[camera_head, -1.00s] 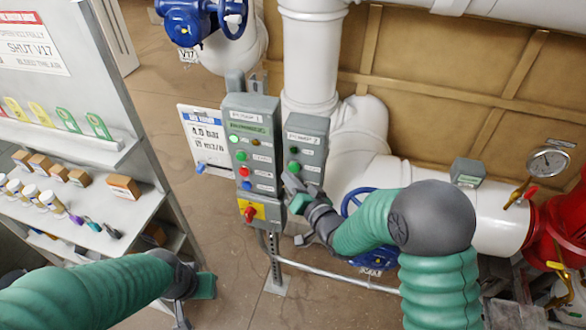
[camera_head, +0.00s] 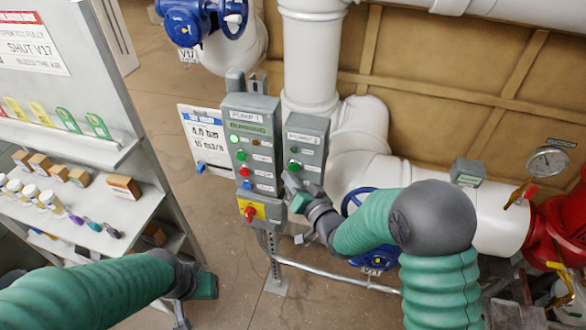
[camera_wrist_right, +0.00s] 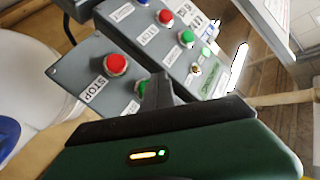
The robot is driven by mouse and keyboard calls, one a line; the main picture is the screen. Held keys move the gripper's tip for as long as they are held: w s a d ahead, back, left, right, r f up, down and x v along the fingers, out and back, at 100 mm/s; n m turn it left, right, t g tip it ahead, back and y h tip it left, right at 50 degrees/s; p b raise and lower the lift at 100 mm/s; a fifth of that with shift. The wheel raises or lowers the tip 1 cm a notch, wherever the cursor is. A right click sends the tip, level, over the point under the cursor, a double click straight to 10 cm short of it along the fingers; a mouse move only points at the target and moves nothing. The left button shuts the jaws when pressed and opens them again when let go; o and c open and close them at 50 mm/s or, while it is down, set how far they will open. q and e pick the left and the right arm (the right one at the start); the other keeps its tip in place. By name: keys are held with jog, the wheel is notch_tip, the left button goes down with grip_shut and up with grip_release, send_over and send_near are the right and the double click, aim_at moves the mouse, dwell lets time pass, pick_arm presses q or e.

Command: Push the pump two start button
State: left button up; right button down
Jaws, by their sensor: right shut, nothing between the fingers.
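The pump two box (camera_head: 318,130) is the smaller grey box on the right of the pair, with a green start button (camera_head: 294,166) on its front. In the right wrist view, this box (camera_wrist_right: 77,68) shows a red stop button (camera_wrist_right: 117,64) and part of the green button (camera_wrist_right: 142,87) beside my fingers. My right gripper (camera_head: 289,178) is shut and empty, its tips just below the green button in the head view. It also shows in the wrist view (camera_wrist_right: 157,88). I cannot tell whether the tips touch the box. My left gripper (camera_head: 190,308) is low at left; its fingers are unclear.
The taller pump one box (camera_head: 250,150) stands at left, with several buttons and a red knob on a yellow plate (camera_head: 251,212). A white sign (camera_head: 206,138) hangs beside it. White pipes (camera_head: 360,140) and a blue valve wheel (camera_head: 358,200) are close by on the right.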

jog(key=shift+w+d, duration=0.1)
jog(key=shift+w, duration=0.15)
jog(key=shift+w+d+r, duration=0.1)
jog(key=shift+w+d, duration=0.15)
jog(key=shift+w, duration=0.4)
dwell(1.2)
jog(key=shift+s+a+b, duration=0.2)
jog(key=shift+s, duration=0.35)
jog(key=shift+s+a+b, duration=0.15)
jog(key=shift+s+b, duration=0.05)
jog(key=shift+s, duration=0.3)
jog(key=shift+s, duration=0.1)
jog(key=s, duration=0.1)
jog(key=s+a, duration=0.1)
jog(key=s, duration=0.2)
jog(key=shift+s+a+b, duration=0.3)
jog(key=shift+b, duration=0.05)
